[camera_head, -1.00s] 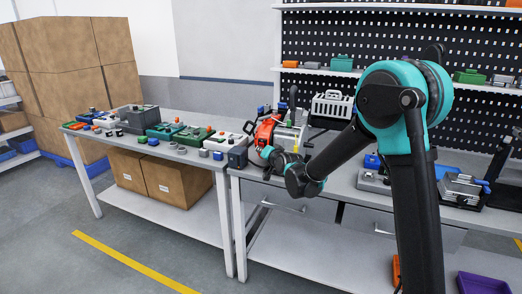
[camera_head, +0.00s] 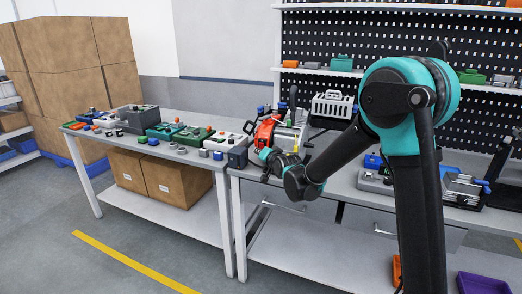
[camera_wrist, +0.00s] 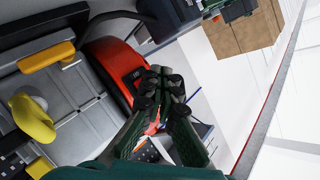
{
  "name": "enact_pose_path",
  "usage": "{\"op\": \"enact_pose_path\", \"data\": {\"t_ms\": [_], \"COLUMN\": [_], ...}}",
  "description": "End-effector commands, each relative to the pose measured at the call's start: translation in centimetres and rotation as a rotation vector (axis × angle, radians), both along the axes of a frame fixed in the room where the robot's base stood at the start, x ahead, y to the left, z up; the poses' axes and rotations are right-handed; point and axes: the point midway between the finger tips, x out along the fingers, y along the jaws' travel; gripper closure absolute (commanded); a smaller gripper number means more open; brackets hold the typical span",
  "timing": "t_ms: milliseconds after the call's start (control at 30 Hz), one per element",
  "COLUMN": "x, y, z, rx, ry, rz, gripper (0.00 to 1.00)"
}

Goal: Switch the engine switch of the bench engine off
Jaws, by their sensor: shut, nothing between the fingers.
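The bench engine (camera_head: 268,131) sits on the workbench, with a red-orange housing and a light grey body. In the wrist view its curved red housing (camera_wrist: 113,62) fills the upper middle, and its grey finned body (camera_wrist: 80,125) with a yellow knob (camera_wrist: 32,118) lies at left. My gripper (camera_wrist: 160,75) is shut and empty, its dark fingertips together in front of the red housing's edge. Whether they touch it I cannot tell. In the head view my gripper's fingertips are too small to make out beside the engine.
A dark blue-grey box (camera_head: 238,157) stands just left of the engine. Several small parts and cases fill the left table (camera_head: 190,165). The floor in front (camera_head: 130,235) is clear.

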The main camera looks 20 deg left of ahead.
Motion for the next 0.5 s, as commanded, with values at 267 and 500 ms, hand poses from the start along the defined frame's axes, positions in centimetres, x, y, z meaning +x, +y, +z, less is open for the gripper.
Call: {"op": "enact_pose_path", "data": {"t_ms": [267,500], "x": [-2.6,-4.3], "y": [0.3,0.4], "z": [0.4,0.6], "rx": [0.0,0.0], "ry": [-0.001,0.0], "rz": [0.002,0.001], "gripper": [1.0,1.0]}}
